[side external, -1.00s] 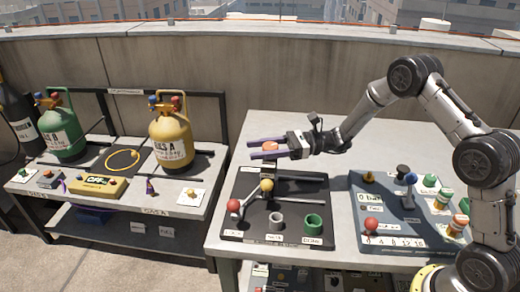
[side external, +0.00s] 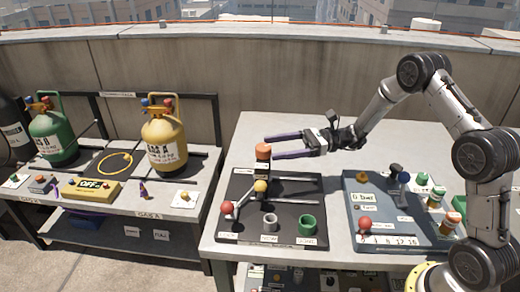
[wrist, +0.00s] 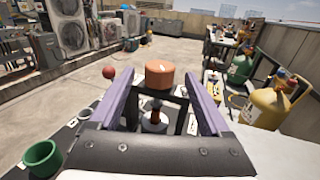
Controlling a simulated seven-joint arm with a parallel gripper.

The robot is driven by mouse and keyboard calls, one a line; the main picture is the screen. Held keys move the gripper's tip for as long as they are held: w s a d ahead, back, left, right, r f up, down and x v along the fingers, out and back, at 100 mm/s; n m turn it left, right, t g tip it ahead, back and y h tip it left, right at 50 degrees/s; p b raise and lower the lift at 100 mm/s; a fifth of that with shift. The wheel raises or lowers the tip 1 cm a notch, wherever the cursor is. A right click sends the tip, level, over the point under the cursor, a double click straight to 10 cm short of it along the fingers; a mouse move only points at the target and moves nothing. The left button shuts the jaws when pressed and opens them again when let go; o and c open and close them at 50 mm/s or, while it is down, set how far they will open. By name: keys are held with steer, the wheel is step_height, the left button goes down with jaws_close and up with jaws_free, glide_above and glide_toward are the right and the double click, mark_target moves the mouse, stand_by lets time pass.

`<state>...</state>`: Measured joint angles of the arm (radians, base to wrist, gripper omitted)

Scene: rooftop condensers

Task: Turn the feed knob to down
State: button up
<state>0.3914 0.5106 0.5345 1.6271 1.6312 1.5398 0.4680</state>
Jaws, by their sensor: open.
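An orange cylindrical knob or cap (side external: 263,151) stands on a dark post at the back of the black panel (side external: 236,186). It also shows in the wrist view (wrist: 159,73), framed between my fingertips. I cannot read which control is labelled feed, nor see a pointer on the orange piece. My gripper (side external: 266,148) is open, with its purple fingers level and pointing left. Its tips are at the near side of the orange piece, and nothing is held. In the wrist view my gripper (wrist: 159,80) has a gap on both sides of it.
The black panel also carries a red ball (side external: 227,207), a yellow ball (side external: 261,186), a grey cup (side external: 270,222) and a green cup (side external: 306,225). A blue-grey panel (side external: 375,190) with several knobs lies to the right. Gas cylinders (side external: 163,143) stand on the left bench.

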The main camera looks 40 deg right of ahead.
steer(key=v, duration=0.7)
steer(key=shift+s, duration=0.1)
steer(key=n+g+y, duration=0.2)
steer(key=n+g, duration=0.2)
steer(key=g, duration=0.3)
glide_toward(257, 152)
steer(key=a, duration=1.1)
steer(key=shift+w+r, duration=0.1)
steer(key=shift+w, duration=0.2)
jaws_close()
